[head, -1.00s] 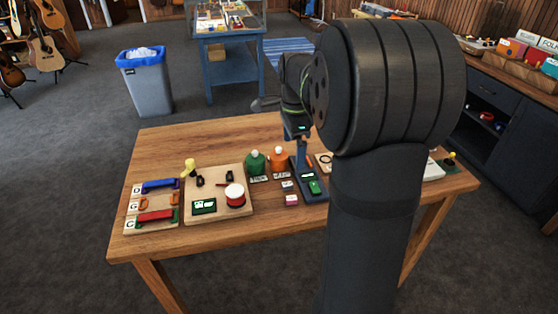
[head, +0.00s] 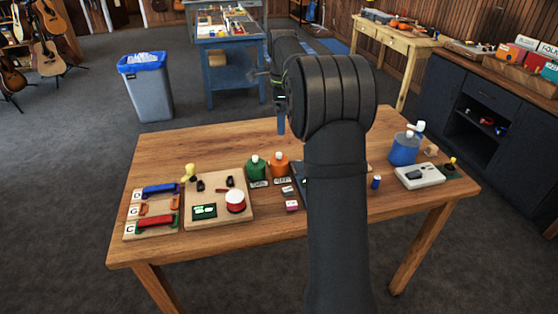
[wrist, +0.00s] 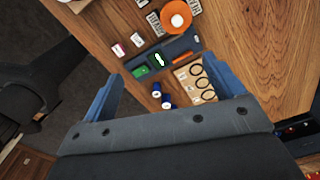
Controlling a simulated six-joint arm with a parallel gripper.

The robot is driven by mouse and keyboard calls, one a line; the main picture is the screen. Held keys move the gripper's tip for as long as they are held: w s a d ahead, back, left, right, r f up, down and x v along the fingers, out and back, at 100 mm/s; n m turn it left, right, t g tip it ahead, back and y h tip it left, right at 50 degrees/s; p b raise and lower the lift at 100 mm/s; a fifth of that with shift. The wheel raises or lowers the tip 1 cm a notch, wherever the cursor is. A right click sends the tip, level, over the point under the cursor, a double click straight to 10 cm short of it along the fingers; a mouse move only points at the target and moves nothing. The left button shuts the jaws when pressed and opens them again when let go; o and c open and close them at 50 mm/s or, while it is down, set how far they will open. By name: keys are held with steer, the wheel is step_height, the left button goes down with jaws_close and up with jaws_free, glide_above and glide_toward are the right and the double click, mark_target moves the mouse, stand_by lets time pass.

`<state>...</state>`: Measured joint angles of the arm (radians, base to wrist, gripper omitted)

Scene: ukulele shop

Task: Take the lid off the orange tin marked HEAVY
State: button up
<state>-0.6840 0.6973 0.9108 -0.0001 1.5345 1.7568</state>
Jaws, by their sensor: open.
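The orange tin (head: 279,169) stands upright on the wooden table, with a pale knob on its lid. It also shows from above in the wrist view (wrist: 177,22), near the top edge, lid on. The green tin (head: 257,171) stands just left of it. Small label cards (head: 283,181) lie in front of the tins; their print is too small to read surely. My gripper (wrist: 162,67) is open and empty, its blue fingers wide apart. The orange tin lies beyond the fingertips in the wrist view. In the head view, one blue finger shows behind the tin, and my arm hides the rest.
A wooden board (head: 218,219) with a red-and-white round tin is at left. A blue jug (head: 404,150) and white box (head: 420,177) stand at right. A dark tray (wrist: 158,60) and a board with black rings (wrist: 197,80) lie near the tin. The table's back left is clear.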

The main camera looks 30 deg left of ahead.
mark_target(279, 153)
steer(key=shift+m, duration=0.6)
steer(key=w+a+f, duration=0.1)
steer(key=f, duration=0.4)
steer(key=w+f, duration=0.1)
steer(key=f, duration=0.5)
steer(key=a+f, duration=0.1)
steer(key=f, duration=0.5)
steer(key=shift+w+a, duration=0.35)
steer(key=shift+w, duration=0.05)
steer(key=c, duration=1.1)
